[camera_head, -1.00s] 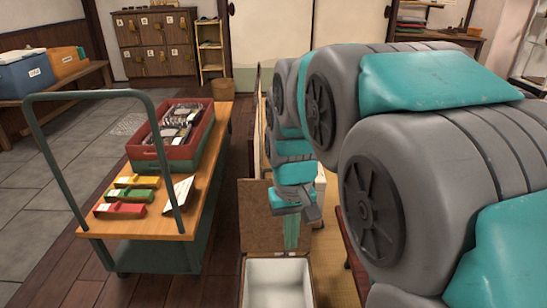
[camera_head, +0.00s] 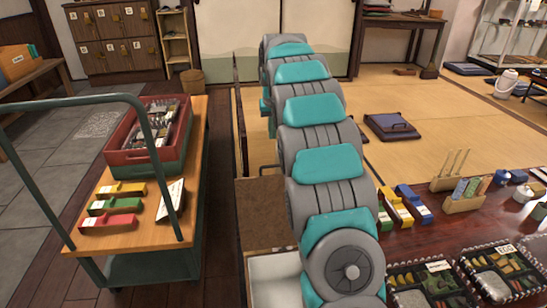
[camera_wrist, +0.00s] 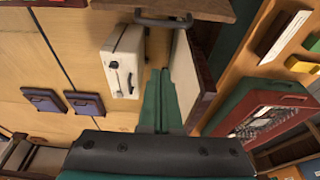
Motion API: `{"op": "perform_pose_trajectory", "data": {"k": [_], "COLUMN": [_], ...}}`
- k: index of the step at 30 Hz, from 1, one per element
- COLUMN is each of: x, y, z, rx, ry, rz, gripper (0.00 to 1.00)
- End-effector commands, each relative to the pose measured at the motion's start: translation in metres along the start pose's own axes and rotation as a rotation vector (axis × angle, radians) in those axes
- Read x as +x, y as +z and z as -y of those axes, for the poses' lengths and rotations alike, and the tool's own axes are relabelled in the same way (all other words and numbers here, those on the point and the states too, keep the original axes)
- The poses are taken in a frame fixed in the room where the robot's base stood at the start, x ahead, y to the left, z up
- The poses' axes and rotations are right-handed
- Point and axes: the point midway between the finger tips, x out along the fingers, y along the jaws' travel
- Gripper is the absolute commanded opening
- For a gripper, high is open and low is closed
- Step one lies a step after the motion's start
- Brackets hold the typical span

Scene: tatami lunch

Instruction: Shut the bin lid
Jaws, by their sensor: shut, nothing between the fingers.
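The bin (camera_head: 275,277) stands at the bottom middle of the head view, its pale inside showing. Its brown lid (camera_head: 260,212) stands upright at the bin's far side, so the bin is open. My arm covers the right of the bin and hides my gripper in the head view. In the wrist view my gripper (camera_wrist: 160,78) shows as shut green fingers with nothing between them. The brown panel with a dark handle at the top of that view appears to be the lid (camera_wrist: 215,9). The fingertips point towards it, apart from it in the picture.
A green cart (camera_head: 200,205) with a red crate (camera_head: 125,156) stands left of the bin. A table (camera_head: 425,240) with boxes is at right. The wrist view shows a white case (camera_wrist: 122,62) and a low partition (camera_wrist: 184,75) close to my fingers.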

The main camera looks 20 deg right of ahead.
Motion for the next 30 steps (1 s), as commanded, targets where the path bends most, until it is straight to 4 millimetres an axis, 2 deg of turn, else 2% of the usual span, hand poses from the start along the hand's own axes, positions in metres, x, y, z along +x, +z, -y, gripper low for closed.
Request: {"op": "perform_pose_trajectory", "data": {"k": [8,15,22,24,30], "x": [0.025,0.070,0.106,0.099,0.094], "y": [-0.003,-0.002,-0.002,0.003,0.019], "z": [-0.002,-0.002,-0.002,-0.002,-0.001], "rx": [0.002,0.001,0.002,0.001,0.001], "ry": [-0.001,0.000,-0.001,-0.001,0.000], "rz": [0.002,0.004,0.002,-0.003,-0.002], "gripper": [0.00,0.00,0.00,0.00,0.00]}}
